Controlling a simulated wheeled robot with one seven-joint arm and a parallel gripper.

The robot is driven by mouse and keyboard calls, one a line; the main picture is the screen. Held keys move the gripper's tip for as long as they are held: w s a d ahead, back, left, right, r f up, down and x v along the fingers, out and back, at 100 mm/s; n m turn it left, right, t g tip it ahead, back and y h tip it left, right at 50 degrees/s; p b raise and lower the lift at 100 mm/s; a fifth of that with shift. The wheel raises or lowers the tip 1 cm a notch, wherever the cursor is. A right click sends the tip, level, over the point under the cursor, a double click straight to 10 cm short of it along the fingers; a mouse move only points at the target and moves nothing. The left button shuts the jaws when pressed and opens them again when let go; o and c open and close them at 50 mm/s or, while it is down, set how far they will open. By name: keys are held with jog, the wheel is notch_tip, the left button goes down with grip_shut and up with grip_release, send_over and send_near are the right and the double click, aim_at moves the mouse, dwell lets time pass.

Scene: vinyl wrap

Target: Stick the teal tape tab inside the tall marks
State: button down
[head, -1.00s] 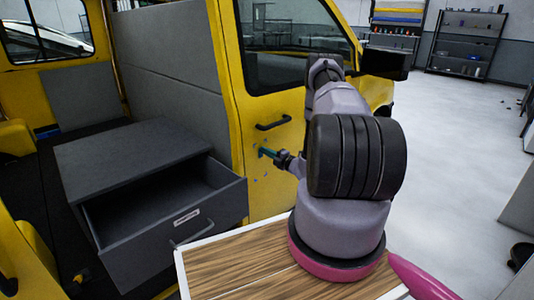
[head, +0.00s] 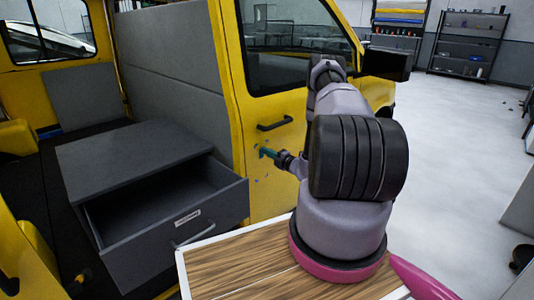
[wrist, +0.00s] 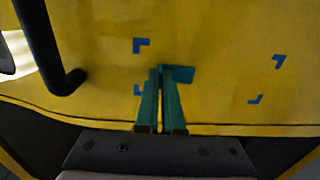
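The teal tape tab (wrist: 183,73) is at the tips of my gripper (wrist: 160,72) in the wrist view, sticking out to the right of the fingers. The teal fingers come together at the tab and look shut on it. Behind it is the yellow van door (wrist: 225,40). Blue corner marks show on the door: upper left (wrist: 142,45), lower left (wrist: 137,89) partly beside the finger, upper right (wrist: 278,62) and lower right (wrist: 256,99). The tab lies nearer the left pair. I cannot tell whether it touches the door. In the head view my gripper (head: 268,153) is at the door.
The black door handle (head: 275,123) is above my gripper; it shows at upper left in the wrist view (wrist: 50,50). An open grey drawer (head: 175,240) stands left of the door. A wooden-topped table (head: 235,270) is in front.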

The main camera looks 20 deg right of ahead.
jog(key=c, duration=1)
grip_release()
jog(key=shift+o, duration=0.2)
